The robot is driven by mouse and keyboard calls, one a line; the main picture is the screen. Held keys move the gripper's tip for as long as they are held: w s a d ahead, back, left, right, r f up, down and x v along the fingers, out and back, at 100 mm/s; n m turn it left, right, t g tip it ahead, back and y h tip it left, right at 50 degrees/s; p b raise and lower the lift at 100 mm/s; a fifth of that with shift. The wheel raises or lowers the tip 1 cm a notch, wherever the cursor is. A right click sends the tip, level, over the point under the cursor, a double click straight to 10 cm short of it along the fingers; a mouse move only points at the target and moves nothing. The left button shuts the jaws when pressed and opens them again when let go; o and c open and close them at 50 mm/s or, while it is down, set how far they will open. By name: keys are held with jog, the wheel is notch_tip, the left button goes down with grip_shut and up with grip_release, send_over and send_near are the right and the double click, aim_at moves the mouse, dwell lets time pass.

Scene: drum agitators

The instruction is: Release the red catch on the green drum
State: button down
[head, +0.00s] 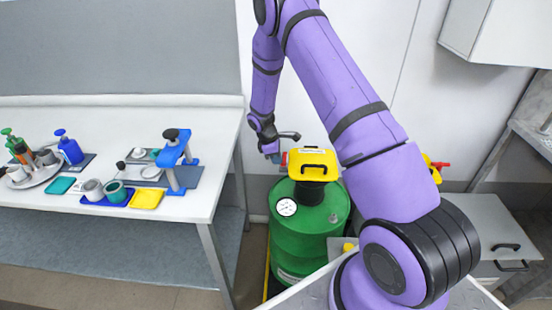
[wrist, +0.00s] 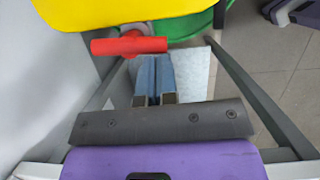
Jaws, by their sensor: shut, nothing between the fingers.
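The green drum (head: 318,232) stands on the floor, with a yellow agitator head (head: 313,172) on top. The red catch (head: 284,158) is a small spot at the left side of the yellow head. In the wrist view the catch (wrist: 128,46) is a red crossbar on a short stem at the edge of the yellow housing (wrist: 85,12). My gripper (head: 274,157) is beside the catch. In the wrist view its blue fingers (wrist: 154,58) are closed together, with tips close to the bar's right half; I cannot tell whether they touch it. Nothing is held.
A white bench (head: 60,225) with bottles, cups, trays and a blue stand (head: 175,160) is at left. A second yellow part with a red handle (head: 441,165) shows behind my arm. A grey case (head: 490,235) is at right, and a wall is behind the drum.

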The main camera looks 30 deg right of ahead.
dwell(0.5)
jog(key=v, duration=1)
jog(key=shift+r, duration=0.35)
jog(key=shift+a, duration=0.1)
